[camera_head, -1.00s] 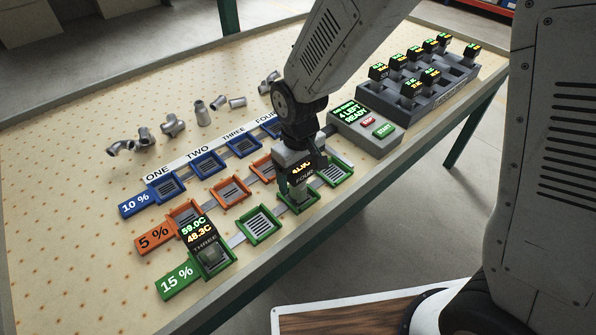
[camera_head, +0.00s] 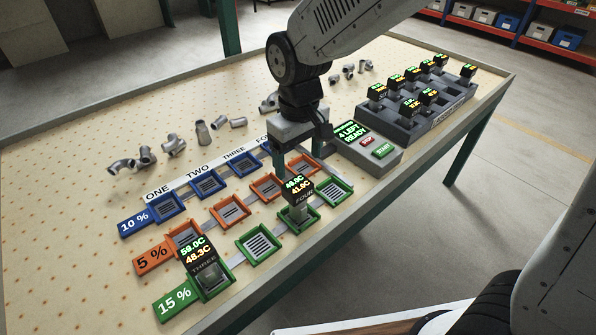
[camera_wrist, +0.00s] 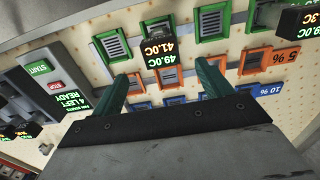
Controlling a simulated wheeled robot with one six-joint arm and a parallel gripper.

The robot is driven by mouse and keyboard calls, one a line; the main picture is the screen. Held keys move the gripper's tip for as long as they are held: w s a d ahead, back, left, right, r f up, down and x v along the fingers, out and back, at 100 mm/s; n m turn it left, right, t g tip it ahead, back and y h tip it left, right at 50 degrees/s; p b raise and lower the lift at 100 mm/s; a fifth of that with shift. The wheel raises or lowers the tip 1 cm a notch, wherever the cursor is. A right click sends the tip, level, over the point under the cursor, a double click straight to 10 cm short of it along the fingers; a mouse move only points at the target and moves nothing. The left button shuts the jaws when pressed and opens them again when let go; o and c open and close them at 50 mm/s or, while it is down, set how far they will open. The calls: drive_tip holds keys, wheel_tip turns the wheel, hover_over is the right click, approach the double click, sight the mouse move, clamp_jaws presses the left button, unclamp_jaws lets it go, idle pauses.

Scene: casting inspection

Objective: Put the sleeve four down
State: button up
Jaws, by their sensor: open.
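Sleeve four (camera_head: 299,191), a dark block with a lit display and the word FOUR, stands upright in the third tray from the left of the green 15 % row (camera_head: 176,298). It also shows in the wrist view (camera_wrist: 160,42), past the fingertips. My gripper (camera_head: 302,155) is open and empty, apart from sleeve four and behind it, over the orange and blue rows. Its two green fingers also show in the wrist view (camera_wrist: 165,80), spread, with nothing between them.
Sleeve three (camera_head: 205,264) stands in the leftmost green tray. The second green tray (camera_head: 259,245) and the rightmost one (camera_head: 335,191) are empty. A control box (camera_head: 366,144) reads "4 LEFT READY". A dark rack (camera_head: 428,114) holds several sleeves. Metal pipe fittings (camera_head: 174,145) lie behind the rows.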

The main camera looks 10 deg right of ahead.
drive_tip(key=shift+r, duration=0.5)
drive_tip(key=shift+d+r, duration=0.1)
drive_tip(key=shift+d, duration=0.05)
drive_tip(key=s+d+r+m, duration=0.3)
drive_tip(key=s+d+r, duration=0.35)
drive_tip(key=d, duration=0.35)
drive_tip(key=s+d+r+m+t, duration=0.1)
drive_tip(key=s+d+r+m, duration=0.2)
drive_tip(key=s+d, duration=0.7)
drive_tip(key=s, duration=0.3)
drive_tip(key=shift+d+r+m, duration=0.15)
drive_tip(key=shift+r+m, duration=0.05)
drive_tip(key=shift+m, duration=0.2)
